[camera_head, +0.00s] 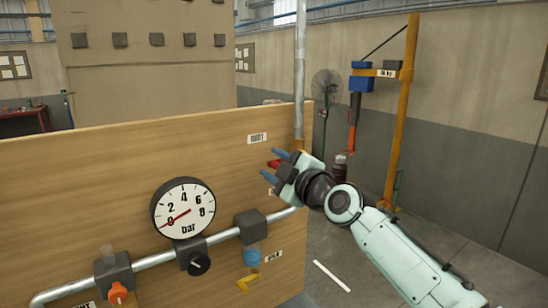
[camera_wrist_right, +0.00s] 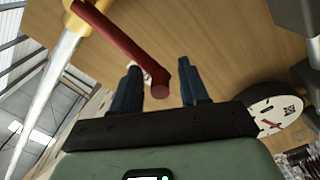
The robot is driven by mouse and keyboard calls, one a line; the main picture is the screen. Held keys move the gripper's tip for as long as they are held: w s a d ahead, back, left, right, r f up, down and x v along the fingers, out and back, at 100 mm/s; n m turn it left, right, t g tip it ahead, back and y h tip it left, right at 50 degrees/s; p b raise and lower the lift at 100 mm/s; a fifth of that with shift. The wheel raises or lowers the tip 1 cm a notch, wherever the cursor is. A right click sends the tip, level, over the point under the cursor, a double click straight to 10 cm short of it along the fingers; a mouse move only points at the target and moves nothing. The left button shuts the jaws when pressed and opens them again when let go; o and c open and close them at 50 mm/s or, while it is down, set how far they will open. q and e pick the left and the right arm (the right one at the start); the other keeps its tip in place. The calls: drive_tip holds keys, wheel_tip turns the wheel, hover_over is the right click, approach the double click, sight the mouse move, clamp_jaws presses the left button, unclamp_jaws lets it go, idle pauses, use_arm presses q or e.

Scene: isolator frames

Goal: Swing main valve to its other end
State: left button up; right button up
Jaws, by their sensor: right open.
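A red lever handle (camera_wrist_right: 125,45) on a brass-yellow valve body (camera_wrist_right: 88,15) sits on the pale pipe in the right wrist view; I take this to be the main valve. Its free end shows between my right gripper's fingers. In the head view only the red tip (camera_head: 273,164) and a bit of red at the pipe's foot show; my gripper hides the rest. My right gripper (camera_head: 274,167) is open, its blue fingers on either side of the red tip. In the right wrist view the gripper (camera_wrist_right: 160,85) shows no clear contact with the lever. My left gripper is out of view.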

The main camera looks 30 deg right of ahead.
drive_tip(key=shift+w, duration=0.4)
clamp_jaws()
drive_tip(key=shift+f, duration=0.1)
drive_tip(key=shift+a, duration=0.1)
